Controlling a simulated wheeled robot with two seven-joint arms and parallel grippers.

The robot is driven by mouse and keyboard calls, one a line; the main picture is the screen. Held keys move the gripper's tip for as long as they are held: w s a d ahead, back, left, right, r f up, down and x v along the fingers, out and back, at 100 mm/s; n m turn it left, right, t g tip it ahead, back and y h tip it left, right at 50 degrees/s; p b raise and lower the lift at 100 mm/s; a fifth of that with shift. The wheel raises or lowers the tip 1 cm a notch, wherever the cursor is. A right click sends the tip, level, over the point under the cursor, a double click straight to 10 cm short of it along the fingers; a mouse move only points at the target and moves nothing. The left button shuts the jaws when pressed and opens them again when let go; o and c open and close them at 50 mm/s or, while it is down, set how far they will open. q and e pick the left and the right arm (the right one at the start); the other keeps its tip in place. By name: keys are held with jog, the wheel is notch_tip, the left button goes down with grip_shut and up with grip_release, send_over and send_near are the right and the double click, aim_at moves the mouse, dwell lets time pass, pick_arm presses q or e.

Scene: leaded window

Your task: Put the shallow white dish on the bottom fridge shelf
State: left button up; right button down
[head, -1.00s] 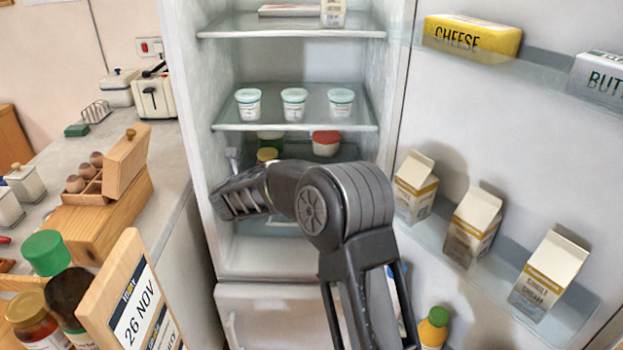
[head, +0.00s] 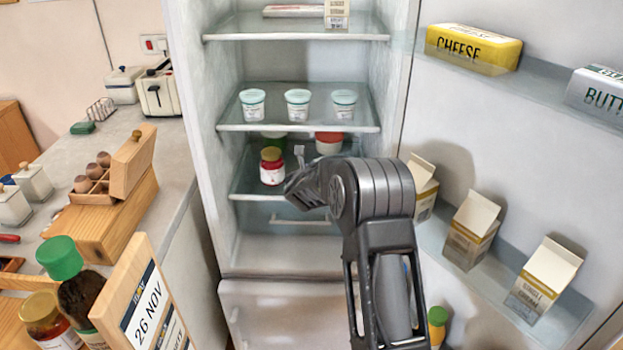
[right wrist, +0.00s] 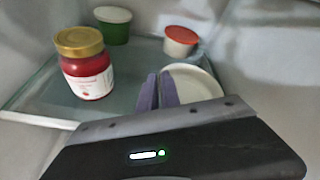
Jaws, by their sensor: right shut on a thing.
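The shallow white dish (right wrist: 202,86) shows in the right wrist view, at the fingers of my right gripper (right wrist: 158,92), which is shut on its near-left edge. It is over the glass shelf (right wrist: 40,92) that bears the jar; I cannot tell whether it touches the glass. In the head view this is the lowest glass shelf (head: 256,197) I see, and the dish is hidden there behind my right gripper (head: 299,156) and wrist. My left gripper is not in view.
A red jar (head: 272,166) with a gold lid stands left of the dish. A green tub (right wrist: 114,25) and a red-lidded tub (right wrist: 180,41) stand behind. White pots (head: 297,104) stand on the shelf above. The fridge door (head: 480,140) is open at right.

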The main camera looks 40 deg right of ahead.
notch_tip(320, 180, down, 3)
jog(key=shift+f, duration=0.1)
jog(key=shift+d+f+p, duration=0.2)
jog(key=shift+p, duration=0.45)
jog(key=shift+f, duration=0.15)
jog(key=c, duration=1.5)
grip_release()
jog(key=shift+c, duration=0.2)
jog(key=shift+s+a, duration=0.1)
jog(key=b+v, duration=0.3)
jog(key=v, duration=0.9)
